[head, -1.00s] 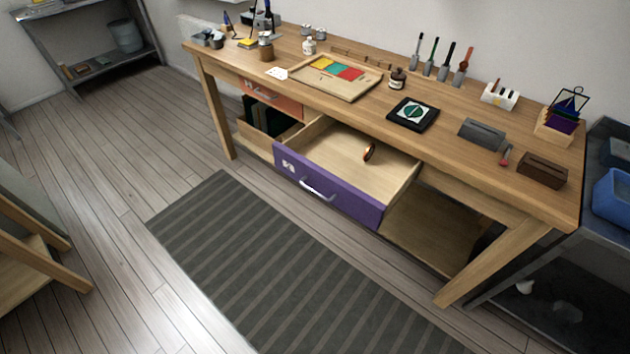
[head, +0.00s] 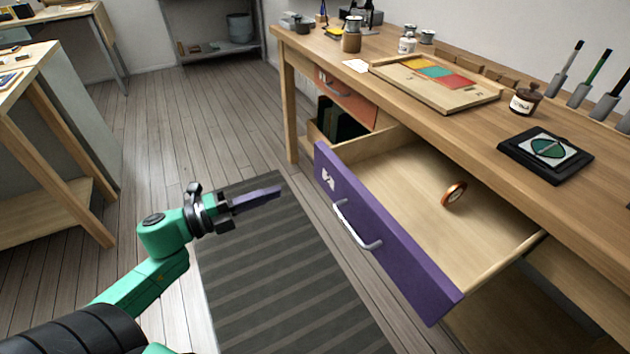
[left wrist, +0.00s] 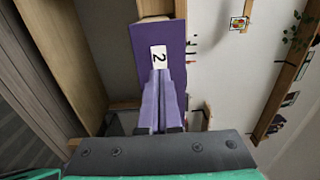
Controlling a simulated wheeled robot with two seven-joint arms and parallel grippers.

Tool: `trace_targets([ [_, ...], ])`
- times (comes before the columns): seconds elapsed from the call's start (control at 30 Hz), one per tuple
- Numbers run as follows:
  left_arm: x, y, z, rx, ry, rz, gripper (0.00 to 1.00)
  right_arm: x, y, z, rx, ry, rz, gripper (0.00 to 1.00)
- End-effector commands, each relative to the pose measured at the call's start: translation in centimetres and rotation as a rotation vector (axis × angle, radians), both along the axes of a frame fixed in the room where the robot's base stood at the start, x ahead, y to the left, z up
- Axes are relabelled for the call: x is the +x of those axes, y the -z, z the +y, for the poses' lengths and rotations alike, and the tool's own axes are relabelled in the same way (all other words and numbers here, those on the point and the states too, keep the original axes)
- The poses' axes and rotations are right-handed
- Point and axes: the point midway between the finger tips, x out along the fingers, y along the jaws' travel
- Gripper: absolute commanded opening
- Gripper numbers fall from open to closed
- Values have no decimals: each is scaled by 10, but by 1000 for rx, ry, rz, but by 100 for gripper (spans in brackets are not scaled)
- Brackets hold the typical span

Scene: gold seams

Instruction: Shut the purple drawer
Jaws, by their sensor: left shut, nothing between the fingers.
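The purple drawer (head: 385,232) stands pulled out from under the wooden workbench. Its front carries a pale handle (head: 352,228) and a white mark at its left end. My right gripper is not in view.
An orange drawer (head: 347,97) sits shut in the bench beyond the purple one. On the benchtop are a tray with coloured squares (head: 398,82), a black square pad (head: 515,156) and jars. A striped mat (head: 290,315) covers the floor before the bench.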

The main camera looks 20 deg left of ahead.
Motion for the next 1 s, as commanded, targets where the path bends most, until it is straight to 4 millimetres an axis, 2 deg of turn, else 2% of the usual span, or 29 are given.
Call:
trace_targets([
  [0.3, 55, 0, -44, -1, -1, -4, 0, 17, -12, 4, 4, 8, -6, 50],
  [0.43, 71, 0, -57, -1, -2, -2, 0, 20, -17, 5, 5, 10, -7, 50],
  [0.6, 79, 0, -65, -2, -3, 1, 0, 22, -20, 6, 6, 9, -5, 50],
  [1.0, 80, 0, -65, -3, -3, 3, 0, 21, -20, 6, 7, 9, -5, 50],
])
